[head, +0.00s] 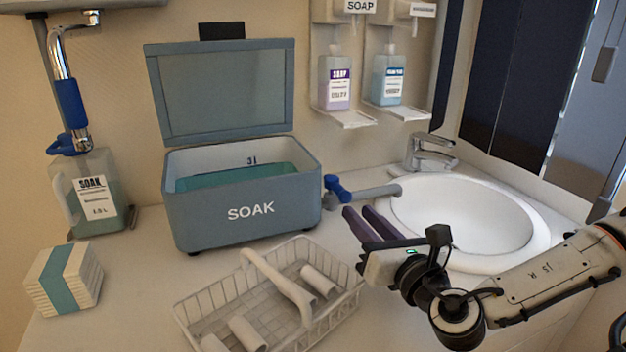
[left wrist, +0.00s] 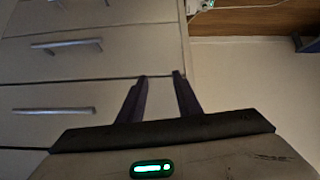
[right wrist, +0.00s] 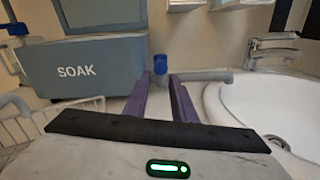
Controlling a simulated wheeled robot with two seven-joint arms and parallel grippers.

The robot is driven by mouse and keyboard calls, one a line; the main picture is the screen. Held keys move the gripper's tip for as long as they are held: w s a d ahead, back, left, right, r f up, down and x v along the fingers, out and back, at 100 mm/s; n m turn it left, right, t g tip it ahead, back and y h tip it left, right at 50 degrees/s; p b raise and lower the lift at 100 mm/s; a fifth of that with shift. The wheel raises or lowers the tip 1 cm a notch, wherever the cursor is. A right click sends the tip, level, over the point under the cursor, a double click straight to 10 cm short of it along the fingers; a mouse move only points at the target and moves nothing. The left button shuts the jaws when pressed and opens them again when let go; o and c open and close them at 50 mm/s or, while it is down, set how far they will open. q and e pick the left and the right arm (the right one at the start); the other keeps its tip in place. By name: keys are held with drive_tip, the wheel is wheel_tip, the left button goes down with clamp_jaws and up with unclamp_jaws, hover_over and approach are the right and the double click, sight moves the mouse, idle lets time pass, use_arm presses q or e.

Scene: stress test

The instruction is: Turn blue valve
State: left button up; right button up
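The blue valve (head: 338,188) is a small blue handle at the right side of the SOAK box, on a grey pipe (head: 372,192) that reaches to the sink. My right gripper (head: 358,210) is just in front of the valve, its purple fingers pointing toward it. In the right wrist view the valve (right wrist: 160,65) shows beyond and between the fingertips (right wrist: 158,82), which are apart with nothing between them; I cannot tell whether they touch it. My left gripper (left wrist: 160,76) is open and empty, facing drawer fronts; it is outside the head view.
The open SOAK box (head: 240,210) holds teal liquid. A white wire basket (head: 335,300) with rolls stands in front. The sink (head: 535,245) and faucet (head: 430,155) are at right. A SOAK jug (head: 115,185) with a blue fitting (head: 70,145) above and a striped pack (head: 85,260) are left.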

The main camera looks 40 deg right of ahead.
sight(341, 187)
drive_tip(key=shift+w, duration=0.15)
drive_tip(key=b, duration=0.4)
drive_tip(key=shift+w+d+f, duration=0.2)
drive_tip(key=shift+d, duration=0.1)
drive_tip(key=shift+w+d+b, duration=0.1)
drive_tip(key=shift+w+b, duration=0.1)
drive_tip(key=shift+b, duration=0.45)
drive_tip(key=b, duration=0.2)
drive_tip(key=shift+w+b, duration=0.3)
drive_tip(key=x, duration=0.4)
drive_tip(key=r+x, duration=0.1)
drive_tip(key=x, duration=0.1)
drive_tip(key=shift+w, duration=0.35)
drive_tip(key=shift+w+d, duration=0.2)
drive_tip(key=shift+w, duration=0.45)
use_arm(q)
wheel_tip(341, 187, down, 6)
drive_tip(key=s, duration=0.1)
drive_tip(key=shift+s+f, duration=0.2)
drive_tip(key=shift+s, duration=0.2)
use_arm(e)
drive_tip(key=shift+c, duration=0.4)
